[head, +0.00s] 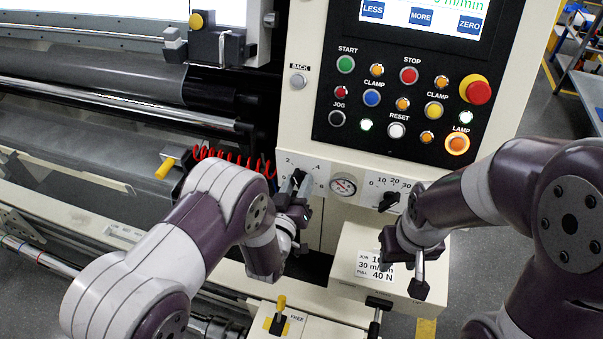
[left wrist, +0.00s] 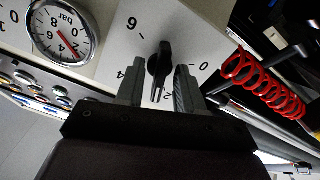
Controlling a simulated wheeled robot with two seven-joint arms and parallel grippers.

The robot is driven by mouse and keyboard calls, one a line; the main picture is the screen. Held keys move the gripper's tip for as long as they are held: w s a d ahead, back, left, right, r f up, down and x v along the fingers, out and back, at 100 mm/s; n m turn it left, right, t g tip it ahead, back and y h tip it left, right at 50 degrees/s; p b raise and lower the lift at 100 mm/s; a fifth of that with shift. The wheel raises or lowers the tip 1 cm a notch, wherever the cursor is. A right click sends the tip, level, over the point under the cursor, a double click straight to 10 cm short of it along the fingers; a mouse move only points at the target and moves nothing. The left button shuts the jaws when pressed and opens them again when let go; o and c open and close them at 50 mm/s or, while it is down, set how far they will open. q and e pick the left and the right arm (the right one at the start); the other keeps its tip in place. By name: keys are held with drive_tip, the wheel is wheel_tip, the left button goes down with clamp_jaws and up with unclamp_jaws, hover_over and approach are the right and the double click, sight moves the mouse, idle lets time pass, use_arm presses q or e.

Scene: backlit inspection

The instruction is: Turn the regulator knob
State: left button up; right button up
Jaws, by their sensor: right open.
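The regulator knob (left wrist: 160,60) is a black pointer knob on a pale panel with a scale from 0 to 6; its narrow end points near the 2. In the head view the knob (head: 299,176) is partly covered by my left gripper (head: 296,187). In the left wrist view my left gripper (left wrist: 158,88) is open, with one grey finger on each side of the knob's narrow end and gaps visible between. A round gauge marked bar (left wrist: 62,32) sits beside the knob and also shows in the head view (head: 343,185). My right gripper (head: 405,272) is open and empty, lower right.
A second black knob (head: 389,201) with a scale from 0 to 30 is right of the gauge. A button panel (head: 392,145) is above. A coiled red hose (left wrist: 264,88) runs close to the regulator. A label card (head: 376,266) and a yellow-tipped lever (head: 281,306) are below.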

use_arm(q)
drive_tip(key=shift+s+r, duration=0.1)
drive_tip(key=shift+c, duration=1)
clamp_jaws()
drive_tip(key=shift+m, duration=0.3)
drive_tip(key=shift+m+b, duration=0.5)
drive_tip(key=shift+m, duration=0.4)
drive_tip(key=m+b, duration=0.1)
drive_tip(key=m, duration=0.2)
drive_tip(key=shift+m, duration=0.3)
drive_tip(key=m+b, duration=0.1)
drive_tip(key=m, duration=0.3)
drive_tip(key=shift+m, duration=0.4)
drive_tip(key=shift+d+r+m+b, duration=0.1)
drive_tip(key=shift+m+b, duration=0.25)
drive_tip(key=shift+m, duration=0.15)
drive_tip(key=shift+r, duration=0.1)
